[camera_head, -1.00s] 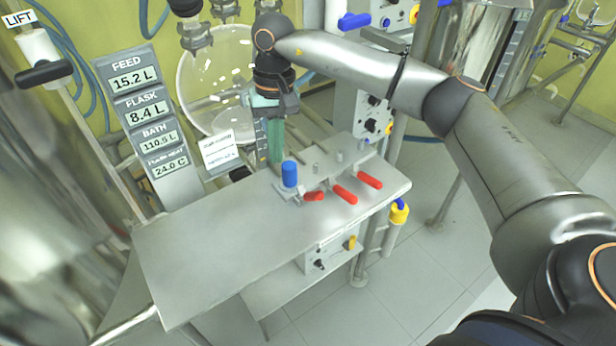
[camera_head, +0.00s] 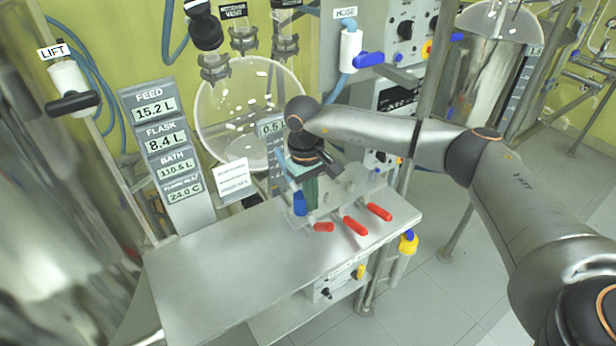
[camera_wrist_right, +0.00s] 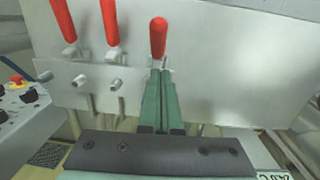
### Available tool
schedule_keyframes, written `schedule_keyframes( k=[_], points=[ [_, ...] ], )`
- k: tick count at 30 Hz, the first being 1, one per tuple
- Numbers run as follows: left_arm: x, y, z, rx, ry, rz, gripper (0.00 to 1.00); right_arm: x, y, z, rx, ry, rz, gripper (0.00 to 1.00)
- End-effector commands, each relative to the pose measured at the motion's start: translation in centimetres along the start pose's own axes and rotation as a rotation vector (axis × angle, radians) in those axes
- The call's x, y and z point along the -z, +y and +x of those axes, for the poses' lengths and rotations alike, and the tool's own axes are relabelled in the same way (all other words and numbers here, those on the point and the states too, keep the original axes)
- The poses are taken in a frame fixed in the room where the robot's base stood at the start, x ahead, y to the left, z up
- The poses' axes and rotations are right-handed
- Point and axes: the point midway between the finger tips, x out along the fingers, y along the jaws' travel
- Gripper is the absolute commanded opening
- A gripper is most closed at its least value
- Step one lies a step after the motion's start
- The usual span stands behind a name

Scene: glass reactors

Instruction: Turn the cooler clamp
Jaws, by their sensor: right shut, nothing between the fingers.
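Three red-handled clamps sit in a row at the table's far right: left (camera_head: 323,227), middle (camera_head: 355,226) and right (camera_head: 380,211). No readable label tells which is the cooler clamp. My right gripper (camera_head: 312,200) points down just behind the left handle, beside a blue cap (camera_head: 300,204). In the right wrist view, its green fingers (camera_wrist_right: 161,78) are together and empty, lined up with the nearest red handle (camera_wrist_right: 158,38). Contact with the clamp cannot be told. My left gripper is not in view.
The metal table (camera_head: 215,265) is bare at left and front. Behind it stand a display column (camera_head: 160,145), a white sign (camera_head: 234,181) and a round glass vessel (camera_head: 235,110). A yellow-blue fitting (camera_head: 408,243) hangs at right.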

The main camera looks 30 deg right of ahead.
Motion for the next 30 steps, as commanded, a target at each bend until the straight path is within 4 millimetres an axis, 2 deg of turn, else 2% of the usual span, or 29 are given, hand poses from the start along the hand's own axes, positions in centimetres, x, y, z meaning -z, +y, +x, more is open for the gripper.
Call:
schedule_keyframes(
  k=[3, 7, 30],
  points=[
    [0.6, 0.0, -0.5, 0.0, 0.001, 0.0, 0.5, -1.2, 0.3, 0.9, -0.001, -0.002, 0.002, 0.0],
    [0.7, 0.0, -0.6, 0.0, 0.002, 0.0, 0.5, -1.9, 0.4, 1.7, 0.0, 0.0, 0.001, 0.0],
    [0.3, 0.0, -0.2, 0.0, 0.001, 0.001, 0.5, -2.4, 0.4, 2.2, 0.001, 0.055, 0.005, 0.0]
  ],
)
